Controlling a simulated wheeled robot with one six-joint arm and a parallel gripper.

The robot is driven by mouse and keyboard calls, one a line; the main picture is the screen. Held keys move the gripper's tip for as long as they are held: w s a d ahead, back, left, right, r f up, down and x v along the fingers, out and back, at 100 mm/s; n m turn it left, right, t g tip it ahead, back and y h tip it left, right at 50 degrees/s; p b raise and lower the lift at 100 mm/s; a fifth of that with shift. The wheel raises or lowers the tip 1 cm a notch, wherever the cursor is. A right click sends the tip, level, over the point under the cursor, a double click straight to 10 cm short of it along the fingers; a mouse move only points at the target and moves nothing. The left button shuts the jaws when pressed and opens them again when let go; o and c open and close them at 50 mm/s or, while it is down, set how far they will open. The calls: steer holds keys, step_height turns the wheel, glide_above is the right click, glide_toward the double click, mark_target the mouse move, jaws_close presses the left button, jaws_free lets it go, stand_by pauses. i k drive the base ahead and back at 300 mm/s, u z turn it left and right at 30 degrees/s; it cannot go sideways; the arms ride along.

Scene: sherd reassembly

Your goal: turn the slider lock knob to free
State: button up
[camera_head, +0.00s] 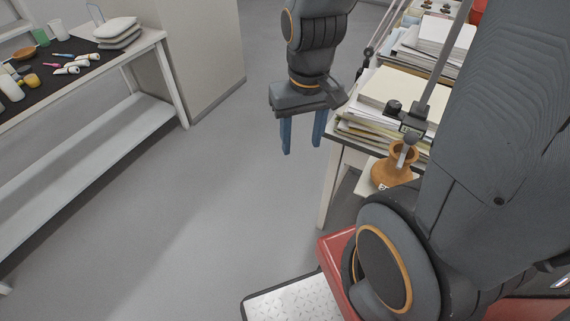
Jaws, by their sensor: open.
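A dark slider block (410,120) sits on a slanted metal rod (438,80) at the right, above a stack of papers. A small black round knob (393,107) shows at its left side and looks like the lock knob. Its setting is too small to read. My gripper (302,149) hangs to the left of the slider, over the floor beside the table. Its two blue fingers point down, apart and empty. It touches neither the knob nor the slider.
A brown pottery vessel (391,172) stands below the slider. Paper stacks (400,92) crowd the table (336,165). My upper arm covers the right side. A bench (150,45) with tools and small pots stands at left. The floor between is clear.

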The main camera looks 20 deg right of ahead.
mark_target(393, 106)
steer(key=u, duration=0.2)
steer(key=k, duration=0.2)
steer(key=u, duration=1)
steer(key=i, duration=0.65)
steer(key=z, duration=2.3)
